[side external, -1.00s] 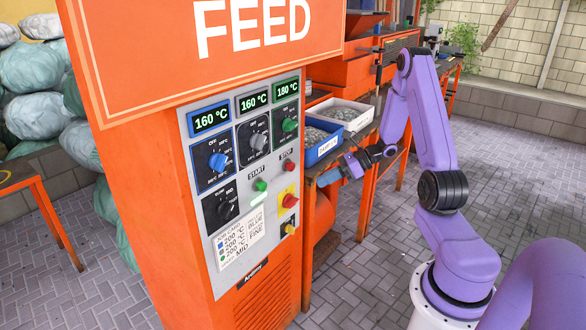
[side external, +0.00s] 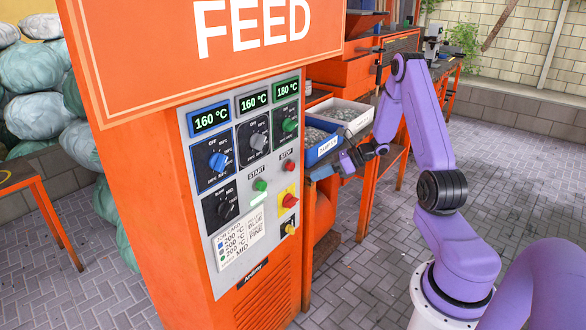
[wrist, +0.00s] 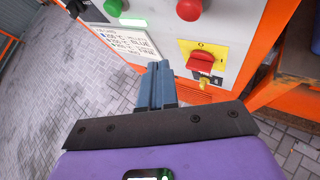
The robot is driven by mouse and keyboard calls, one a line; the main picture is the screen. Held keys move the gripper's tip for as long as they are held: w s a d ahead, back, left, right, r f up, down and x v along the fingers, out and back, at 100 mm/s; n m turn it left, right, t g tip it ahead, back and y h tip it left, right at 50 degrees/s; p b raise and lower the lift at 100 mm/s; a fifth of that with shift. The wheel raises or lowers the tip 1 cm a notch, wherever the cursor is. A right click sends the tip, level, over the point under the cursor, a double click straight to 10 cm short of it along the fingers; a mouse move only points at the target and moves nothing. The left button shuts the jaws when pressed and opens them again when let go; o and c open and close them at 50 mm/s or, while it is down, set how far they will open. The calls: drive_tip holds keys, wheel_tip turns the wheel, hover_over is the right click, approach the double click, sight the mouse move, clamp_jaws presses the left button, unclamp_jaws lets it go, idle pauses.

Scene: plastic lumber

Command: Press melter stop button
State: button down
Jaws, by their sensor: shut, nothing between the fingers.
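The red stop button (side external: 289,167) sits on the grey control panel (side external: 264,215) of the orange machine, under a STOP label and to the right of the green start button (side external: 260,185). In the wrist view the stop button (wrist: 189,9) is at the top edge, with the green button (wrist: 112,8) to its left. My gripper (side external: 318,173) is shut and empty, to the right of the stop button in the side view and apart from it. In the wrist view its blue-grey fingers (wrist: 158,78) are together, pointing at the panel below the buttons.
A red switch on a yellow plate (side external: 287,200) is below the stop button. Several dials (side external: 217,161) and temperature displays are on the panel. A blue bin (side external: 322,148) and a white bin (side external: 345,112) of flakes stand behind my gripper.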

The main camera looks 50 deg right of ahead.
drive_tip(key=shift+w, duration=2.5)
drive_tip(key=shift+w, duration=0.15)
drive_tip(key=shift+w, duration=0.3)
drive_tip(key=shift+w, duration=0.55)
idle(1.0)
drive_tip(key=shift+s, duration=1)
drive_tip(key=s, duration=0.5)
